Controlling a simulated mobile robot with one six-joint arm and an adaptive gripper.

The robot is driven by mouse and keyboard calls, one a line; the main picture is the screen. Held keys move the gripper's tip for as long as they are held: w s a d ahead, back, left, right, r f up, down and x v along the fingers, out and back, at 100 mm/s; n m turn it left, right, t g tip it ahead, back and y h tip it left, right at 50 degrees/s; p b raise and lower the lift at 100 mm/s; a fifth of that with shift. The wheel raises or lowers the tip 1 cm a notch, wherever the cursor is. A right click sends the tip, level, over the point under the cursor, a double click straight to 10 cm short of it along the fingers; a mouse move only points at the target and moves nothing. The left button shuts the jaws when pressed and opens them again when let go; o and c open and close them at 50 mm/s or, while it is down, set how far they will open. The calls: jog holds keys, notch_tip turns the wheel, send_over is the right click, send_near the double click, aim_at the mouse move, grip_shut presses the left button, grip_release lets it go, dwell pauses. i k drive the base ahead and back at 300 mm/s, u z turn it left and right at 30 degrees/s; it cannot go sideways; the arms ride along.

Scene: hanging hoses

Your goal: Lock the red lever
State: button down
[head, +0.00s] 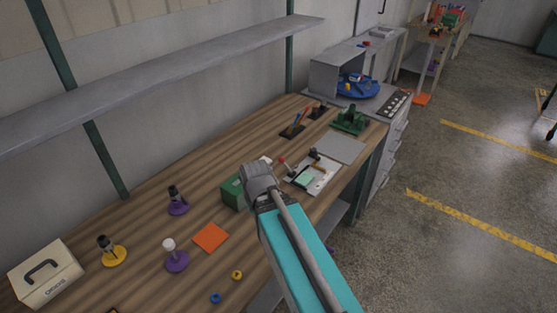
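A small red-tipped lever (282,160) stands at the left edge of a light metal plate (322,186) on the workbench, just beyond the end of my arm. A pale green block and a dark part also sit on that plate. Farther back, a black base (291,131) carries slim red and blue handles. Which of these is the task's red lever, and whether it is locked, I cannot tell. My arm reaches up from the bottom right and ends in a grey wrist over the bench. The fingers of my gripper are hidden from this view.
A green box (231,194) stands left of my wrist. Purple and yellow disc stands, an orange square (210,238) and a cream case (45,274) occupy the near left bench. A grey shelf (150,83) runs above. A grey flat panel (341,149) lies at the right edge.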

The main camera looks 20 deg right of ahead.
aim_at(281, 160)
jog(key=k, duration=0.95)
jog(key=z, duration=0.75)
jog(key=i, duration=1)
jog(key=u, duration=0.05)
